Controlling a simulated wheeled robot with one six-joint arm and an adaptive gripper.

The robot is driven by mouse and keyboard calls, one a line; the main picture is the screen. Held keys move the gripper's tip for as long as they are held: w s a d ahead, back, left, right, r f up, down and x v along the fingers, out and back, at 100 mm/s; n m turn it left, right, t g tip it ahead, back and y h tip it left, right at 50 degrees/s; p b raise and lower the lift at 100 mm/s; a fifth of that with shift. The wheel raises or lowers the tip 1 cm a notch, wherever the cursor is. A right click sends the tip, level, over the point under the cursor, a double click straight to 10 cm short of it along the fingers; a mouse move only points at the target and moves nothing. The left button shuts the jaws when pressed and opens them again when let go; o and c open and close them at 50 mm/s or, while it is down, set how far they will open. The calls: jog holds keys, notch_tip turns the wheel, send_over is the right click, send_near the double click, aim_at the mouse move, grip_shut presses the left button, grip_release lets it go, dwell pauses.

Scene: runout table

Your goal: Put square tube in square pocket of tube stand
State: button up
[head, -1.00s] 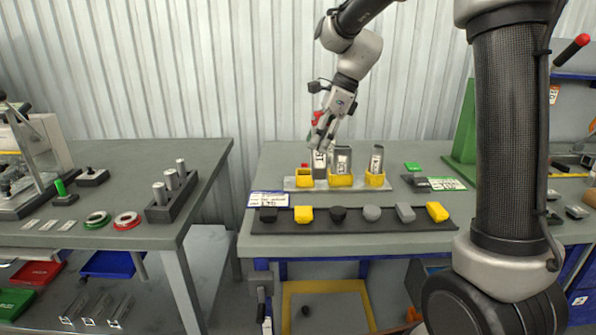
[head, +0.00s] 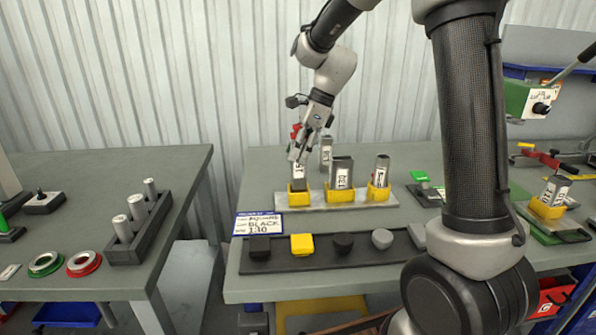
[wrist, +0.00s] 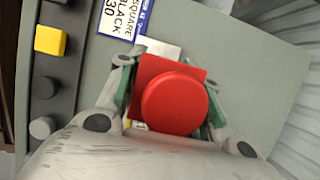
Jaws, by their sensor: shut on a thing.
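A grey tube (head: 299,174) with a white label stands upright at the left yellow pocket (head: 298,198) of the tube stand (head: 365,202). Its lower end appears to be inside that pocket; the depth is hidden. My gripper (head: 299,155) is above it with its fingers shut around the tube's top. In the wrist view, a red square block with a round red knob (wrist: 175,100) lies between the fingers and hides the grip. The middle pocket (head: 340,195) holds a wide grey tube (head: 342,172). The right pocket (head: 378,193) holds another labelled tube (head: 382,170).
Another labelled tube (head: 326,153) stands behind the stand. A separate bench (head: 90,245) is at left, across a gap. A yellow-based fixture (head: 547,208) is at right.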

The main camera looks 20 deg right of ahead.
jog(key=shift+f, duration=2.2)
jog(key=o, duration=1.1)
jog(key=shift+f, duration=0.15)
jog(key=w+v, duration=0.1)
jog(key=v, duration=1)
jog(key=s+d+r+n+t+h, duration=0.1)
jog(key=s+d+r+n, duration=0.3)
jog(key=s, duration=0.5)
jog(key=s+d+n+t+h, duration=0.1)
jog(key=s+d+n, duration=0.1)
jog(key=s+n, duration=0.3)
jog(key=s+d+f+n+h, duration=0.1)
jog(key=s+d+n, duration=0.1)
jog(key=s+n, duration=0.3)
jog(key=s+d+f+n+t+h, duration=0.1)
jog(key=s+d+n, duration=0.1)
jog(key=s+n, duration=0.4)
jog(key=shift+s+d+f+t+h, duration=0.1)
jog(key=shift+s+d+t+h, duration=0.05)
jog(key=shift+s, duration=0.95)
jog(key=shift+s+d+f+t+h, duration=0.1)
jog(key=shift+s+d+t+h, duration=0.05)
jog(key=shift+s, duration=0.95)
